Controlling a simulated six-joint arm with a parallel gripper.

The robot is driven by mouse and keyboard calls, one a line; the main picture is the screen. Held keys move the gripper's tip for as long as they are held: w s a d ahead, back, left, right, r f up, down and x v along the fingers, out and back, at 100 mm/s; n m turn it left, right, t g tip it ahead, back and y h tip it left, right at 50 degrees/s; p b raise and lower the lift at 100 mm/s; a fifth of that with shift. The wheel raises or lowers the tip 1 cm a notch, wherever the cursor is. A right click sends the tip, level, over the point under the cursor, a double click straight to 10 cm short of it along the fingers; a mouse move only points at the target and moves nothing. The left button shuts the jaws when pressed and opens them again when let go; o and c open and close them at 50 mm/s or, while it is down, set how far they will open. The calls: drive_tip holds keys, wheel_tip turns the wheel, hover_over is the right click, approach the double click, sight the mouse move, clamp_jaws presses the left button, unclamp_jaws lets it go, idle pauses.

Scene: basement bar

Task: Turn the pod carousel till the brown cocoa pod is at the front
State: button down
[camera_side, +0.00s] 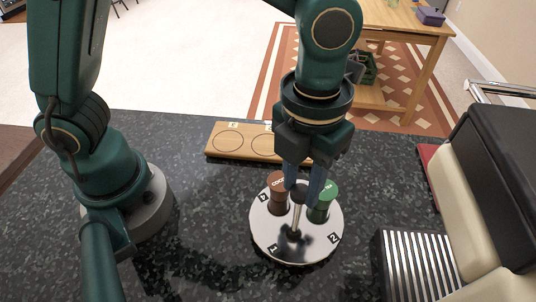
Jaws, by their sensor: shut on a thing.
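The pod carousel (309,252) is a round, shiny silver disc on the dark speckled counter. The brown cocoa pod (278,192) stands upright on its back left part, with lettering on top. A green pod (321,203) stands at its right. A dark knob (298,191) tops a thin metal post between the pods. My gripper (303,190) points down from above, its blue-grey fingers shut on the knob. The fingers partly hide the knob and the space behind it. Number labels show on the rim, 1 at the near left and 2 at the near right.
A wooden board (231,141) with marked circles lies behind the carousel. A ridged metal drip tray (410,262) and a black and cream machine (498,190) stand to the right.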

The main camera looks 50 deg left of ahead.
drive_tip(key=shift+m, duration=3.4)
drive_tip(key=c, duration=0.5)
unclamp_jaws()
drive_tip(key=shift+c, duration=0.2)
drive_tip(key=shift+r, duration=2.6)
